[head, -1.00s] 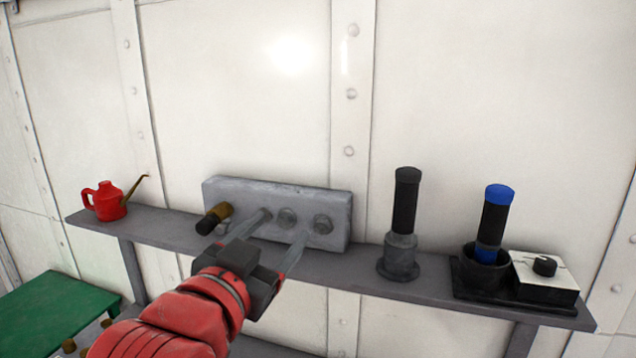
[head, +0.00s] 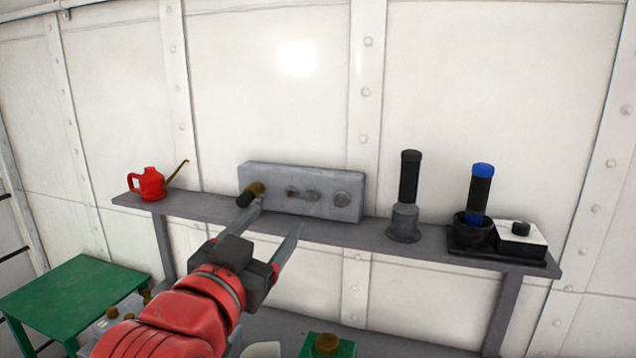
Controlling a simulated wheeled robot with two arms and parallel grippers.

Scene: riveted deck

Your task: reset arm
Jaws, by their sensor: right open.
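My right gripper (head: 275,222) is red and grey, with its two fingers apart and nothing between them. It is in front of the grey shelf, below a grey block (head: 315,205) with several round sockets in its face. A dark plug with a brass part (head: 250,194) sits at the block's left end, close above the gripper's left finger in the picture. Whether they touch cannot be told. My left gripper is not in view.
The shelf (head: 208,211) also holds a red oil can (head: 149,184), a dark handle in a grey base (head: 404,223), a blue-topped handle (head: 481,185) and a white box with a black knob (head: 519,241). A green table (head: 75,287) stands lower left. A green block (head: 327,346) is at the bottom.

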